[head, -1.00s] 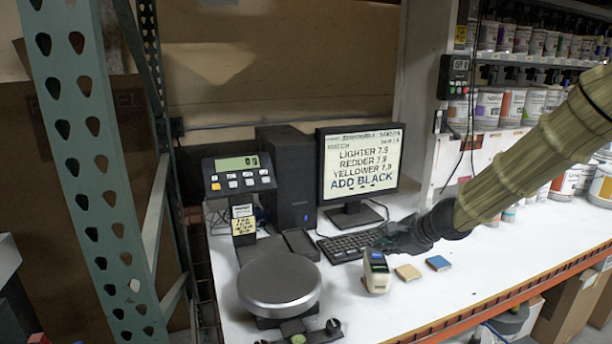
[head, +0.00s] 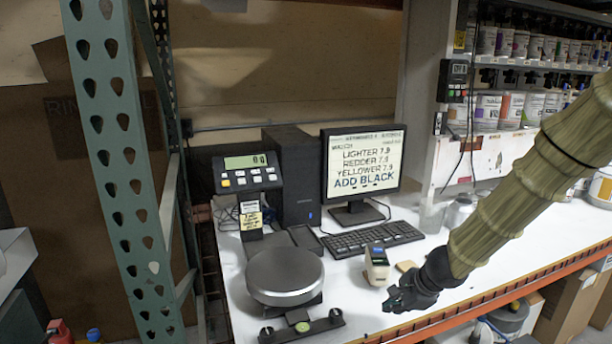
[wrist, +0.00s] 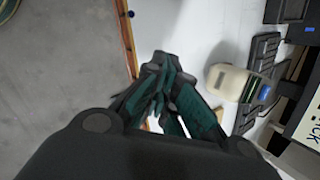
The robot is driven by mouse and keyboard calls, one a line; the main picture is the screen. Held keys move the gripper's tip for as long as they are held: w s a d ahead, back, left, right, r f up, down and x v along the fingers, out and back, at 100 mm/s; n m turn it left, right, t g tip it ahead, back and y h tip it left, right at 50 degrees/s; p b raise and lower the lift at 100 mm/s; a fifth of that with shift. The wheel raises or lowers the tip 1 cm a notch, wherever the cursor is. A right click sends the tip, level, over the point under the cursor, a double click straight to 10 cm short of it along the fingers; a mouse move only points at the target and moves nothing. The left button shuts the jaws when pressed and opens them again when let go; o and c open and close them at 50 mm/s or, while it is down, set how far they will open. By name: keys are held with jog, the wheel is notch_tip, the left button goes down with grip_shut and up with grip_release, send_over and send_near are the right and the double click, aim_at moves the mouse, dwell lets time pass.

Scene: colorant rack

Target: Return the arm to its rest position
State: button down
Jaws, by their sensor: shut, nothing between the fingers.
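My arm, in a tan ribbed sleeve, comes in from the right in the head view. My gripper (head: 402,298) is at its lower end, over the front edge of the white bench (head: 365,275). In the wrist view my gripper (wrist: 160,92) has its dark teal fingers together, with nothing held between them. A small cream handheld device (head: 377,266) stands on the bench just behind and left of my gripper, apart from it. The device also shows right of the fingers in the wrist view (wrist: 228,82).
A tan block (head: 406,266) lies beside the device, partly near my arm. A scale with a round pan (head: 285,272), a keyboard (head: 372,240) and a monitor (head: 362,168) stand on the bench. A green post (head: 118,150) is at left. Paint cans (head: 487,108) fill shelves at right.

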jog(key=s+d+f+n+g+h, duration=0.2)
jog(key=s+f+n, duration=0.3)
jog(key=s+f, duration=0.65)
jog(key=s+d+f+n+g+h, duration=0.2)
jog(key=s+d+f+n+h, duration=0.15)
jog(key=s+f, duration=0.85)
jog(key=s+a+f+n+y, duration=0.1)
jog(key=s+f+n, duration=0.3)
jog(key=s, duration=0.4)
jog(key=s+a+f+n+g+y, duration=0.1)
jog(key=s+a+f+n, duration=0.3)
jog(key=s, duration=0.5)
jog(key=shift+s+a+f+n, duration=0.2)
jog(key=shift+s+f+n, duration=0.1)
jog(key=shift+f+n, duration=0.4)
